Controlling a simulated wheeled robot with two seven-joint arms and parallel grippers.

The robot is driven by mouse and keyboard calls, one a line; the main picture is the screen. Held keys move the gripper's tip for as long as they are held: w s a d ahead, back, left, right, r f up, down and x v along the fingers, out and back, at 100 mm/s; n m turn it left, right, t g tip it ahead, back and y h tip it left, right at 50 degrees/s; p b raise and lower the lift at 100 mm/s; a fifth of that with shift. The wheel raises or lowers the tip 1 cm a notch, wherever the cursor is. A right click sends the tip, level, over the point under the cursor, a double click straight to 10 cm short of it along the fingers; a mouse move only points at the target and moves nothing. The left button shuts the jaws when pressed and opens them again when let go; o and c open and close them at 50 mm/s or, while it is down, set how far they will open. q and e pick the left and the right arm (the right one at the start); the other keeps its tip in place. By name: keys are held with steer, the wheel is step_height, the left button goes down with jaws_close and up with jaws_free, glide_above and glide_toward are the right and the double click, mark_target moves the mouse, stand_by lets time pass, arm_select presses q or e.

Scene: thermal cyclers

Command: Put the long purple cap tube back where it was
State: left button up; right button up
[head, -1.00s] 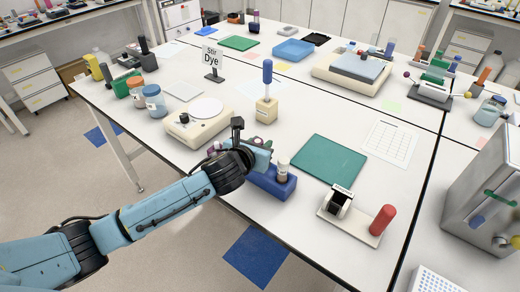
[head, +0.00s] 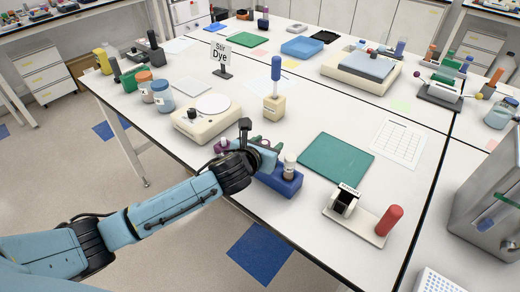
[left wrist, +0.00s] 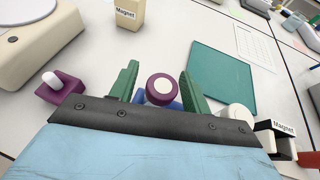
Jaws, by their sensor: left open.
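The purple cap tube shows in the left wrist view as a round purple cap with a pale centre (left wrist: 162,89); its body is hidden below. My left gripper (left wrist: 161,86) is open, with one green finger on each side of the cap and gaps between. The blue rack (left wrist: 142,97) shows just behind the cap, so the tube appears to stand at the rack; how deep it sits cannot be told. In the head view my left gripper (head: 264,147) is over the left end of the blue rack (head: 284,184) and hides the tube. My right gripper is not in view.
A white-capped vial (head: 290,165) stands at the rack's right end. A purple holder (left wrist: 61,93) is left of the gripper. A stirrer (head: 200,118), a magnet block (head: 274,107), a green mat (head: 336,158) and a magnet stand (head: 362,217) surround it.

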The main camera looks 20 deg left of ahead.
arm_select(q)
steer(key=p+v, duration=0.1)
steer(key=v, duration=1.1)
